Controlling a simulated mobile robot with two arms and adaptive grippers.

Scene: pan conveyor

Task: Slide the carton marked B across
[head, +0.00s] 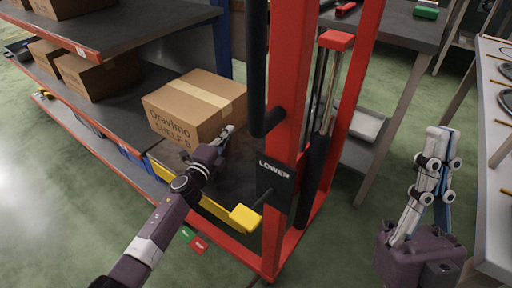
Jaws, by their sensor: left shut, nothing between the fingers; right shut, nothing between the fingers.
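The brown carton (185,112) has a tape strip and print reading "Oravimo SHELF" with a last character that looks like B. It stands upright near the inner end of the dark platform (238,178) of a red lift, beside the shelf rack; I cannot tell exactly where its base crosses the edge between them. My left gripper (228,131) is shut and empty at the carton's lower right side; I cannot tell if it touches. My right gripper (441,132) is shut and empty, raised at the right, far from the carton.
The shelf rack (121,88) at left holds other cartons (98,77). The lift's red mast (282,110) stands right of the carton, with a "LOWER" plate (274,171) and a yellow pedal-like block (245,217). A table (495,190) with pans is at far right.

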